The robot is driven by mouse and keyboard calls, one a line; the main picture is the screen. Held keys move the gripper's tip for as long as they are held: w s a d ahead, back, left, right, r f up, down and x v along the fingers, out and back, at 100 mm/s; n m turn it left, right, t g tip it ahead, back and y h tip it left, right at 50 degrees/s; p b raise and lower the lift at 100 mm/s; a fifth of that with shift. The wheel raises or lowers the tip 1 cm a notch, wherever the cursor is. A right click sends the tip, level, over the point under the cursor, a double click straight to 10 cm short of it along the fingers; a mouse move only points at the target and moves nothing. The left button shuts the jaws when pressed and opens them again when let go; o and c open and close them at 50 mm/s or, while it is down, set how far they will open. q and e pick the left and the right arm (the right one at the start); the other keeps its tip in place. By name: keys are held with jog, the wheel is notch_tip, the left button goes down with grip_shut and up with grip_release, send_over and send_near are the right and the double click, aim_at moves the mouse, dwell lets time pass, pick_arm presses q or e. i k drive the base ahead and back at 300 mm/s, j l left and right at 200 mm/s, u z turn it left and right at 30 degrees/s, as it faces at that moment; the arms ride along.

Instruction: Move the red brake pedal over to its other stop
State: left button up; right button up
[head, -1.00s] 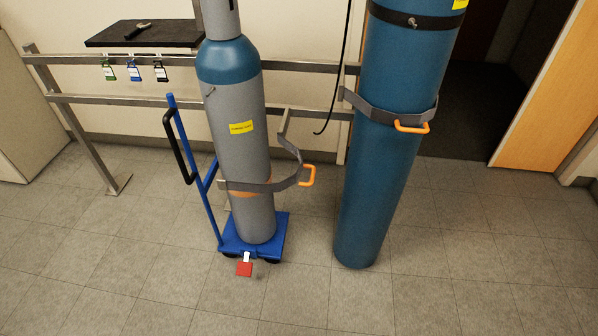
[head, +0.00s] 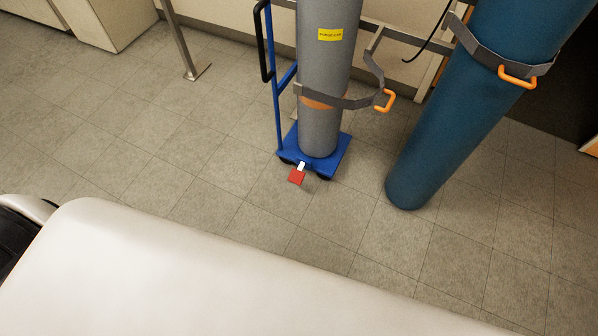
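The red brake pedal (head: 297,177) sticks out at the front of the blue cart base (head: 338,158), joined to it by a short white piece. It sits low, near the floor. The cart carries a tall grey gas cylinder (head: 320,125), upright on the base, with an open-looking metal strap around it. The cart's blue upright with a black handle (head: 264,45) stands to the left of the cylinder. Neither gripper shows; a large white part of my own body fills the lower left and hides the floor there.
A blue gas cylinder (head: 435,130) stands to the right, held by a strap with an orange handle (head: 517,77). Another orange handle (head: 384,101) is on the strap by the grey cylinder. A metal rail post (head: 183,45) stands at the back left. The tiled floor around the pedal is clear.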

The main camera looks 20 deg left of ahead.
aim_at(297, 177)
jog(key=i+j, duration=0.15)
jog(key=j, duration=0.2)
jog(key=i+j+z, duration=0.1)
jog(key=j, duration=0.25)
jog(key=i+j, duration=0.15)
jog(key=j, duration=0.25)
jog(key=i+j+z, duration=0.1)
jog(key=j, duration=0.25)
